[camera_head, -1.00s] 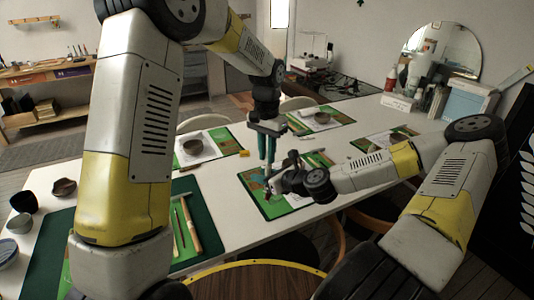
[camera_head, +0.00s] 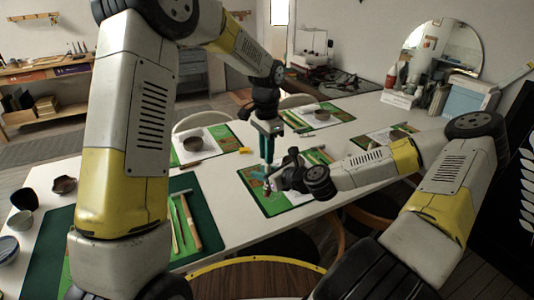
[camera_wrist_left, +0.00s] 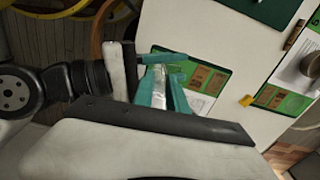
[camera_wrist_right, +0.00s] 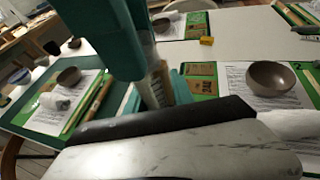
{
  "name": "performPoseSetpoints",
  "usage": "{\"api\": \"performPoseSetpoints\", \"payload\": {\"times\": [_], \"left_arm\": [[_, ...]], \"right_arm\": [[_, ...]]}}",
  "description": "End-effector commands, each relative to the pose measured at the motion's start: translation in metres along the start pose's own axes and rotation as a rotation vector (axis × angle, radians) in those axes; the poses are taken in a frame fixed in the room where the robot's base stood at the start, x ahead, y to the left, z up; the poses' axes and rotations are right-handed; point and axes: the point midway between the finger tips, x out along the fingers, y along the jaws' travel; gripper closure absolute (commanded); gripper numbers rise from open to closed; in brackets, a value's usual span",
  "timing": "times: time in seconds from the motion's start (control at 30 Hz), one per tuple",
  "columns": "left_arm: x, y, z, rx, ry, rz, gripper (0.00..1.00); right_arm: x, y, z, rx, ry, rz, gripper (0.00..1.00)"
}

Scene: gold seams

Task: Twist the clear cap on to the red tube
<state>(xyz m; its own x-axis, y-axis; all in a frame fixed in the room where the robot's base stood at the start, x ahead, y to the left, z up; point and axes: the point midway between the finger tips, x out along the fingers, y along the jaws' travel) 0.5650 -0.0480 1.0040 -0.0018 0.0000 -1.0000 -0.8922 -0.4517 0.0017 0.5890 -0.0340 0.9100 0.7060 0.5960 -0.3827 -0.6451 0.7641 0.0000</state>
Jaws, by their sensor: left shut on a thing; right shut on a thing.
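In the head view my left gripper (camera_head: 267,160) points down from above and my right gripper (camera_head: 268,183) comes in from the right just below it, over a green mat. The left gripper's teal fingers are shut on a pale, see-through piece, likely the clear cap (camera_wrist_left: 161,82), seen between them in the left wrist view. A small reddish spot, likely the red tube (camera_head: 267,187), shows at the right gripper, which is shut on it. In the right wrist view the left fingers hang right above. The fingers hide most of both parts, so I cannot tell how they meet.
A green mat (camera_head: 290,203) with brown cards lies below the grippers on the white table (camera_head: 235,218). A bowl (camera_wrist_right: 271,78) on a printed sheet and a yellow block (camera_wrist_right: 207,40) stand nearby. A dark green mat (camera_head: 208,207) with tools lies at the left.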

Motion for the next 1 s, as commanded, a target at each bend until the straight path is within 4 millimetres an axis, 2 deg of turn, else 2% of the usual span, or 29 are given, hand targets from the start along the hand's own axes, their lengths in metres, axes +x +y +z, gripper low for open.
{"api": "performPoseSetpoints", "payload": {"times": [0.3,0.47,0.63,0.67,0.77,1.0], "left_arm": [[0.0008,-0.0048,-0.0014,0.802,0.002,0.002,1.00],[0.0005,-0.0056,-0.0030,1.115,0.001,0.001,1.00],[0.0001,-0.0053,-0.0034,1.127,0.000,0.000,1.00],[0.0001,-0.0053,-0.0034,1.126,0.000,0.000,0.76],[0.0001,-0.0052,-0.0034,1.126,0.000,0.000,0.57],[0.0003,-0.0052,-0.0033,1.124,0.000,0.000,0.57]], "right_arm": [[0.0000,-0.0001,-0.0001,0.000,0.000,0.000,1.00],[0.0000,-0.0001,-0.0002,0.000,0.000,0.000,1.00],[0.0000,-0.0001,-0.0002,0.000,0.000,0.000,1.00],[0.0000,-0.0001,-0.0002,0.000,0.000,0.000,1.00],[0.0000,-0.0001,-0.0002,0.000,0.000,0.000,1.00],[0.0000,0.0000,0.0000,0.000,0.000,0.000,1.00]]}}
